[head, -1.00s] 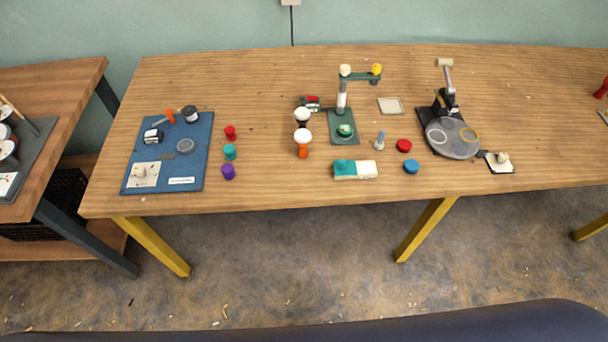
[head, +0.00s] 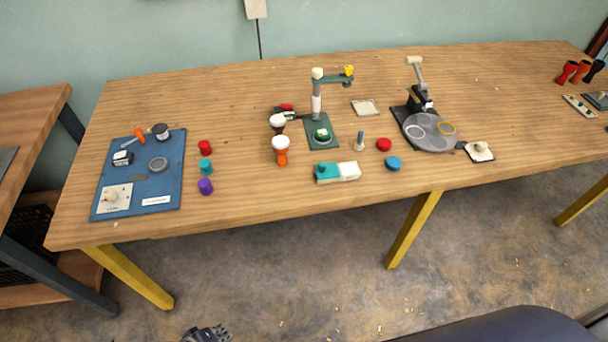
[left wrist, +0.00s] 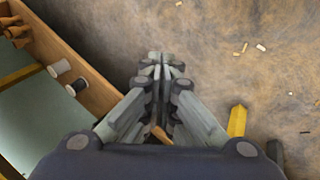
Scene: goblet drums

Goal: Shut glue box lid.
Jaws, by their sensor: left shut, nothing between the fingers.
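A small teal and white box (head: 337,172) lies near the front edge of the long wooden table, right of the middle. It may be the glue box; I cannot tell how its lid stands. My left gripper (head: 207,333) just shows at the bottom of the head view, in front of the table and well away from the box. In the left wrist view its fingers (left wrist: 163,62) are together and empty, above the floor. My right gripper is in neither view.
Orange and dark goblet drums (head: 281,150) stand left of the box on the wooden table (head: 240,205). A green stand (head: 321,130) is behind it, a blue cap (head: 393,163) to its right. A blue mat (head: 140,180) with parts lies at the left. The floor in front is open.

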